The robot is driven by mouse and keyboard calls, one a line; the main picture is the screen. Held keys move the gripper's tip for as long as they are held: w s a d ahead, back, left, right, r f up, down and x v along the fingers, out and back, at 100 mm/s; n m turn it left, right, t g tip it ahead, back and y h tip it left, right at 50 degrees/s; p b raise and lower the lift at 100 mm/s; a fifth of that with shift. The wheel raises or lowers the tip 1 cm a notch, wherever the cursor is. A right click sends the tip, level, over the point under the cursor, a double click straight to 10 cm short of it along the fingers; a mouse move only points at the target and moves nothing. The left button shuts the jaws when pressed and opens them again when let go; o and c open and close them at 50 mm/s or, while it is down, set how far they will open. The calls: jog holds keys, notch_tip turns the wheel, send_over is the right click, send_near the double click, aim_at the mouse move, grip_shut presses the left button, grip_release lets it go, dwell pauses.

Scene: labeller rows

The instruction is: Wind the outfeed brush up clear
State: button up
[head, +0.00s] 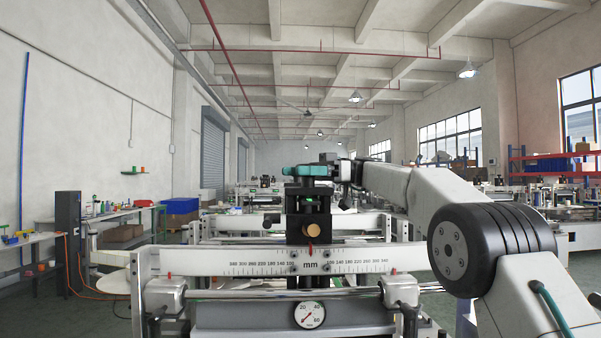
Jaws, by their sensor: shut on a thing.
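A black slide column (308,215) stands upright at the middle of the labeller's white crossbeam. A teal part that looks like a crank (303,171) lies across its top. My gripper (327,168) reaches in from the right at the column's top and is shut on the crank; the small black jaws are hard to make out at this distance. A round dial gauge (309,314) with a white face sits below the column. I cannot make out the outfeed brush itself.
The crossbeam carries a millimetre scale (350,268) and rests near white clamp blocks (166,296) on a steel rod. My arm fills the right. Benches (120,213) with small items stand at left, and more machines stand behind. Open floor shows at left.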

dwell(0.3)
jog(key=o, duration=0.9)
jog(key=shift+o, duration=0.2)
jog(key=shift+r, duration=0.1)
